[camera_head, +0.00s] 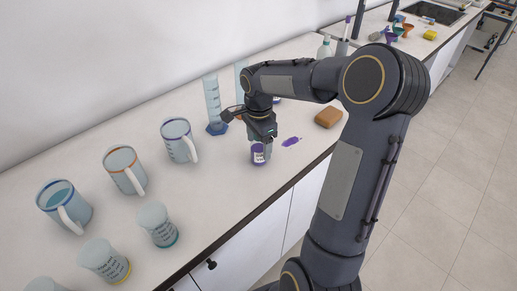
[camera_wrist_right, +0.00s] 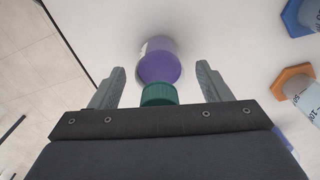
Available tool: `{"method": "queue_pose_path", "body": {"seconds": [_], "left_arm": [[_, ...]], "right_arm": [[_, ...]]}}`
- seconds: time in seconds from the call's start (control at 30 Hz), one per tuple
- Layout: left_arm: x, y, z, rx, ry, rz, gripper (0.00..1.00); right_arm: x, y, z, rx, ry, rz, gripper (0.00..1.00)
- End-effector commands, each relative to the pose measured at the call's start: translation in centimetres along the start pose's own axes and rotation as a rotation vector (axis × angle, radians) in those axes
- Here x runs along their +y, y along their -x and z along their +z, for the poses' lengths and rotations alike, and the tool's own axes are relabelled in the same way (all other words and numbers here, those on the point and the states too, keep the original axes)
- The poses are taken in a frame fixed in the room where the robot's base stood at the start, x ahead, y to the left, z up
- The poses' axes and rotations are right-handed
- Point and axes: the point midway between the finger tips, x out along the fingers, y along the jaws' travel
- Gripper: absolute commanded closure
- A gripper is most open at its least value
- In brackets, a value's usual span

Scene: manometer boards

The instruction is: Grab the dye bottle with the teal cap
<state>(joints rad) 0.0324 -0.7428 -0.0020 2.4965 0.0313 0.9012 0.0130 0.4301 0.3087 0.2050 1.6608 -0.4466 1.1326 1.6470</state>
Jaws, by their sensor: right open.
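The dye bottle (camera_wrist_right: 160,66) with purple contents and a teal cap (camera_wrist_right: 158,94) stands between the fingers of my right gripper (camera_wrist_right: 161,86) in the right wrist view. The fingers are open, with a gap on both sides of the bottle. In the head view the bottle's purple, white-labelled lower part (camera_head: 259,156) shows under my right gripper (camera_head: 262,137), near the counter's front edge. Its cap is hidden there by the gripper. My left gripper is not in view.
Graduated cylinders on blue (camera_head: 216,128) and orange (camera_wrist_right: 293,79) bases stand nearby.

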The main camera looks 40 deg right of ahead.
Motion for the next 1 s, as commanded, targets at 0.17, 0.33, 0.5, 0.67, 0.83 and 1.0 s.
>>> {"method": "queue_pose_path", "body": {"seconds": [0.17, 0.33, 0.5, 0.67, 0.83, 1.0], "left_arm": [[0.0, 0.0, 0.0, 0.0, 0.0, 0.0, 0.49], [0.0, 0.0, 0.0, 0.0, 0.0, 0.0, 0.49], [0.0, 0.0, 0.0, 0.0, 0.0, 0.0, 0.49], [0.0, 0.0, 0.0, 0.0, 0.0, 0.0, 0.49], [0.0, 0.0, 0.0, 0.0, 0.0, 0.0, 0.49], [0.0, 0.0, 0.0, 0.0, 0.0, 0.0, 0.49]], "right_arm": [[0.0, 0.0, 0.0, 0.0, 0.0, 0.0, 0.33], [0.0, 0.1, 0.0, 0.0, 0.0, 0.0, 0.55], [0.0, 0.1, 0.0, 0.0, 0.0, 0.0, 0.77], [0.0, 0.1, 0.0, 0.0, 0.0, -0.001, 0.8], [0.0, 0.3, 0.0, 0.001, 0.0, -0.001, 0.8], [-0.1, 1.8, -0.1, 0.001, -0.001, -0.004, 0.8]]}}
